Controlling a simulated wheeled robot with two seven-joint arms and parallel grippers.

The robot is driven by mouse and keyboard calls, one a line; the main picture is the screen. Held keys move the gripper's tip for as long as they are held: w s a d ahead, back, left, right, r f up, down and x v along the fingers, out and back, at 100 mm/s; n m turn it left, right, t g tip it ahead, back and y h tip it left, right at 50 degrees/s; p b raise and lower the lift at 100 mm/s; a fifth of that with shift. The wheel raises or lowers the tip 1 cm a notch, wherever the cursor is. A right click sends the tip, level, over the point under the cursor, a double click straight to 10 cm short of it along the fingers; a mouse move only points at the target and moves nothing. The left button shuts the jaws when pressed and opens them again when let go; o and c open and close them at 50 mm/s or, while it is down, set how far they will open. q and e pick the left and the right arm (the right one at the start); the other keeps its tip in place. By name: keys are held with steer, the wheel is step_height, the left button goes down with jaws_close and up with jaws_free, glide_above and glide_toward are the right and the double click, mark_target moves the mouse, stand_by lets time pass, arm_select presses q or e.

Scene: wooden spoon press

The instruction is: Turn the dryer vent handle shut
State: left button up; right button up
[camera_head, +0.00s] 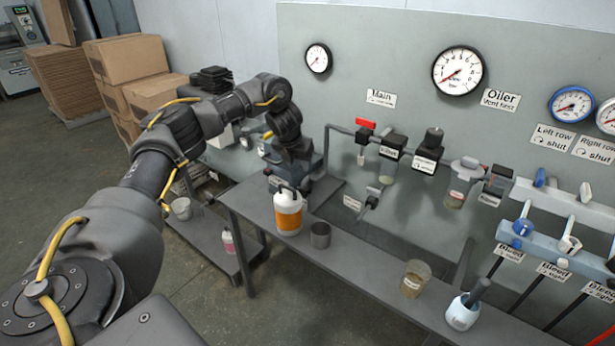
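My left arm reaches in from the left, and its wrist and gripper (293,160) point down over the left end of the bench, behind an orange and white jug (288,212). The fingertips are hidden or too dark to make out, so I cannot tell whether the gripper is open or shut. I cannot identify the dryer vent handle for certain. A small grey valve (371,197) hangs low on the panel, right of the gripper and apart from it, with a small unreadable label beside it. A red handle (365,123) sits on the pipe under the "Main" label. My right gripper is not in view.
The narrow grey bench (345,262) also holds a dark cup (320,235), a brown-filled beaker (415,279) and a white pot (463,312). Filter units (427,150) line the pipe. Blue and white valve handles (522,222) are at right. Cardboard boxes (128,72) stand at back left.

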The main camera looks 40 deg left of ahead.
mark_target(302, 183)
arm_select(q)
steer(key=x, duration=0.9)
steer(key=shift+s+a+p, duration=0.15)
steer(key=shift+a+p, duration=0.05)
steer(key=shift+p, duration=0.2)
steer(key=shift+x, duration=0.8)
steer(key=shift+c, duration=0.3)
jaws_close()
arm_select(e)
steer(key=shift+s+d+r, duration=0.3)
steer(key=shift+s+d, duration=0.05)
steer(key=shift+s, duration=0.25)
